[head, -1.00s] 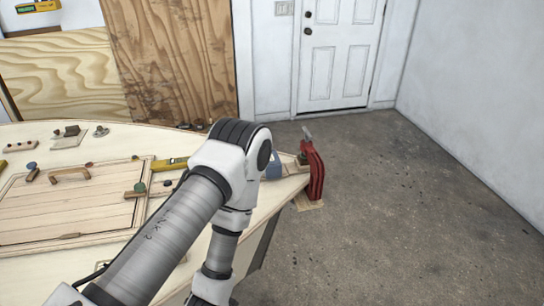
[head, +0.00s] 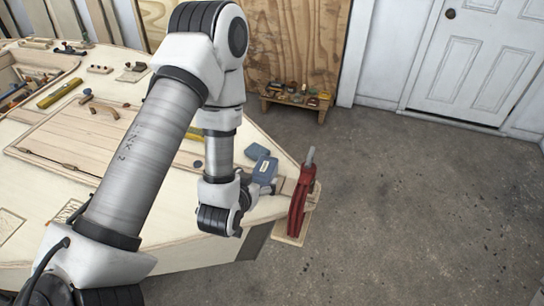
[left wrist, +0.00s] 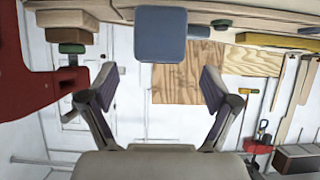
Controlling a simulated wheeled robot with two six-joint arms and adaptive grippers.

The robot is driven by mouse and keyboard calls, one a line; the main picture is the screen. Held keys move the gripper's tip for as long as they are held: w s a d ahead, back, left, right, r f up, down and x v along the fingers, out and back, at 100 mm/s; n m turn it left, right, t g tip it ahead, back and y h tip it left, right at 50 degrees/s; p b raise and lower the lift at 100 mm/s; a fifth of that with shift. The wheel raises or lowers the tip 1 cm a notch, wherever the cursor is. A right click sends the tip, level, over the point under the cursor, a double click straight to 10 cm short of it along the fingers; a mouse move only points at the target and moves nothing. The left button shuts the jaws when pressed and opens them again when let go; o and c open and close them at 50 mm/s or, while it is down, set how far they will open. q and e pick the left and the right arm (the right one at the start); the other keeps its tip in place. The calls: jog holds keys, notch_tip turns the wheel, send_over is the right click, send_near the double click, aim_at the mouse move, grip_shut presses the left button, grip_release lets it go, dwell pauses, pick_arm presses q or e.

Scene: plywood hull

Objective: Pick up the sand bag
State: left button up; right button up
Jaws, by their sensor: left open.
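A blue-grey sand bag (head: 265,169) with a pale label lies near the pointed end of the plywood hull (head: 222,262). In the left wrist view the bag (left wrist: 160,34) shows as a rounded blue square, ahead of the gap between the fingers. My left gripper (head: 266,187) is low at the near side of the bag, partly hidden by my wrist in the head view. Its two fingers (left wrist: 158,88) are spread wide with nothing between them. Whether a finger touches the bag cannot be told. My right gripper is not in view.
A red clamp (head: 299,203) stands upright at the hull's tip, just right of the gripper. A blue piece (head: 257,152) lies just behind the bag. A low wooden shelf (head: 296,101) stands by the wall. The floor (head: 400,220) at right is clear.

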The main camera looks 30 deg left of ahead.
aim_at(262, 173)
pick_arm(q)
jog(key=shift+w+a+f, duration=0.2)
jog(key=shift+w, duration=0.4)
jog(key=shift+w+f, duration=0.15)
jog(key=shift+w, duration=0.2)
jog(key=shift+w+d, duration=0.1)
jog(key=shift+w, duration=0.15)
jog(key=p+x, duration=0.1)
jog(key=x, duration=0.3)
jog(key=shift+w+f, duration=0.1)
jog(key=shift+f, duration=0.05)
jog(key=shift+w+a+f, duration=0.25)
jog(key=shift+w+a, duration=0.05)
jog(key=shift+a, duration=0.05)
jog(key=shift+s+d+r, duration=0.1)
jog(key=shift+d, duration=0.05)
jog(key=c, duration=0.5)
grip_shut()
